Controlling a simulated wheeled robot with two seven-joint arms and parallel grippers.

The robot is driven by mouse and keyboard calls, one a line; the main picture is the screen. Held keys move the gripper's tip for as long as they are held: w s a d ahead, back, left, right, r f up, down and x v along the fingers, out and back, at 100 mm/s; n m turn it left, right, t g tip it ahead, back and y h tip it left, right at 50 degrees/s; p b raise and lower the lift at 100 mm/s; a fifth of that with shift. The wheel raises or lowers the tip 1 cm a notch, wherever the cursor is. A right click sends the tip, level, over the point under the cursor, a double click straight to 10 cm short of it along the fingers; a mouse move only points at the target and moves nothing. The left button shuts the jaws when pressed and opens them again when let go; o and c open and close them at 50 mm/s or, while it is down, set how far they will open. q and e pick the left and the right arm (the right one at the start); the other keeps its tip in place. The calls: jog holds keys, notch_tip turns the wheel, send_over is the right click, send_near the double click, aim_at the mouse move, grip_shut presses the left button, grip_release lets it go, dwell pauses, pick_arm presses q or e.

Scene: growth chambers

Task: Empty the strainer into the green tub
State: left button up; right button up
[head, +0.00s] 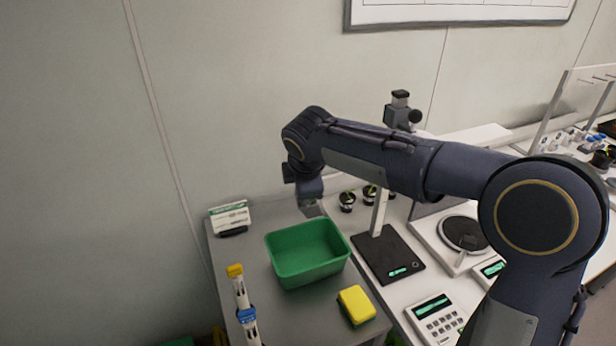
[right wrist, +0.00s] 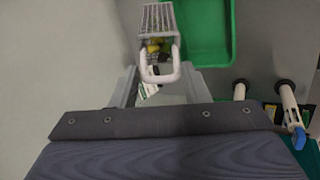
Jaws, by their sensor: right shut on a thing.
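The green tub (head: 306,250) stands open on the grey table in the head view, and its interior looks empty. Its edge also shows at the top of the right wrist view (right wrist: 232,35). In the right wrist view my right gripper (right wrist: 160,85) is shut on the pale looped handle of the strainer (right wrist: 158,20), a grey mesh basket beside the tub in that picture. Small yellow and dark bits show by the basket; I cannot tell whether they are inside. The strainer is hidden in the head view. My left gripper is out of view.
A yellow sponge-like block (head: 356,305) lies right of the tub. Tubes with yellow and blue caps (head: 241,295) stand front left. A small white-and-green sign (head: 230,217) is at the back left. A black scale (head: 388,256) and small pots (head: 347,201) occupy the white bench.

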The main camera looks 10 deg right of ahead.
jog(key=s+f+t+h+b, duration=0.1)
jog(key=f+t+b, duration=0.1)
jog(key=b, duration=0.3)
jog(key=s+a+f+n+t+h+b, duration=0.1)
jog(key=f+t+h+b, duration=0.1)
jog(key=t+b, duration=0.2)
jog(key=s+a+f+t+h+b, duration=0.1)
jog(key=t+b, duration=0.3)
jog(key=b, duration=0.4)
jog(key=shift+s+a+f+n+h, duration=0.1)
jog(key=shift+f+n+h, duration=0.1)
jog(key=shift+f+h, duration=0.2)
jog(key=shift+s+a+f+n+h, duration=0.1)
jog(key=shift+f+n+h, duration=0.15)
jog(key=shift+f, duration=0.2)
jog(key=f+t+b, duration=0.1)
jog(key=t+b, duration=0.1)
jog(key=b, duration=0.4)
jog(key=f+n+t+h+b, duration=0.1)
jog(key=t+b, duration=0.1)
jog(key=b, duration=0.5)
jog(key=w+d+f+n+t+h+b, duration=0.1)
jog(key=t+b, duration=0.1)
jog(key=b, duration=0.4)
jog(key=shift+f, duration=0.35)
jog(key=shift+w+t+b, duration=0.1)
jog(key=shift+t+b, duration=0.4)
jog(key=shift+b, duration=0.3)
jog(key=shift+r, duration=0.15)
